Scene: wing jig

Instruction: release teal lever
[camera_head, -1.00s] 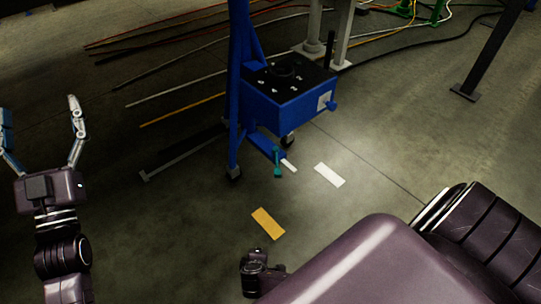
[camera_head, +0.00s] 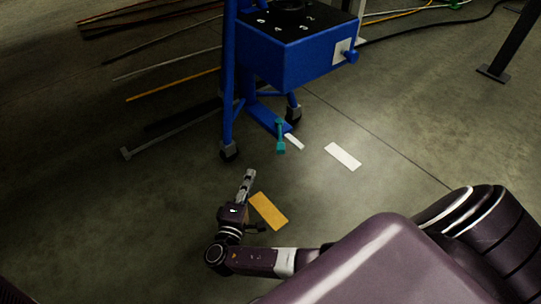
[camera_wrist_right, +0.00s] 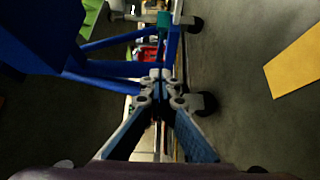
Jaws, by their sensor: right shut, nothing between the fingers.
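The teal lever (camera_head: 280,137) stands upright at the low front of the blue jig stand (camera_head: 290,62), near its foot. In the right wrist view, a teal piece (camera_wrist_right: 163,20) shows beyond the fingertips, near the top. My right gripper (camera_head: 249,174) is shut and empty. In the head view it is below and left of the lever, apart from it, with its fingers pointing up the picture. The fingertips meet in the right wrist view (camera_wrist_right: 161,78). My left gripper is not in view.
A yellow floor marking (camera_head: 268,211) lies beside my right gripper, and a white one (camera_head: 343,156) lies right of the lever. The stand has casters (camera_head: 229,151). Long rods (camera_head: 170,92) lie at the left. The floor at lower left is clear.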

